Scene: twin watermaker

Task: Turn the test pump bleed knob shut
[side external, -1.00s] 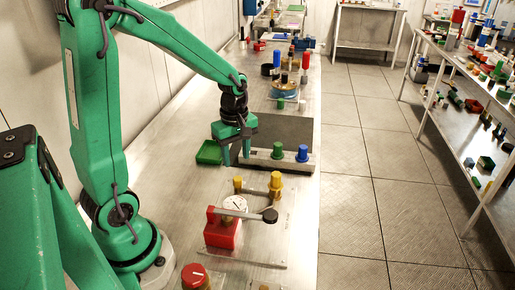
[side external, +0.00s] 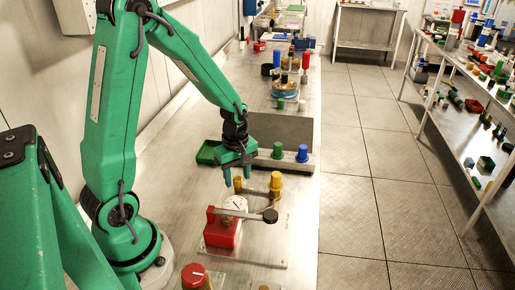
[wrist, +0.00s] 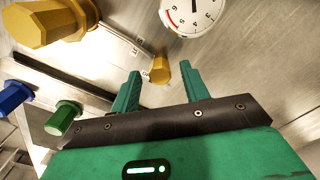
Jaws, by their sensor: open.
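The test pump has a red body (side external: 222,233), a white gauge (side external: 235,203) and a lever with a black end (side external: 270,216). A small yellow knob (wrist: 160,70), which looks like the bleed knob, stands by the gauge (wrist: 193,12) in the wrist view. In the side view this knob (side external: 238,184) is mostly hidden by my gripper (side external: 238,179). My gripper (wrist: 160,69) is open and points down, with its fingertips on either side of the small knob in the wrist view. I cannot tell whether they touch it.
A larger yellow knob (side external: 276,184) stands just right of my gripper. Green (side external: 278,150) and blue (side external: 302,153) knobs stand on a block behind it. A green tray (side external: 207,152) lies to the left. A red knob (side external: 194,276) is in the foreground.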

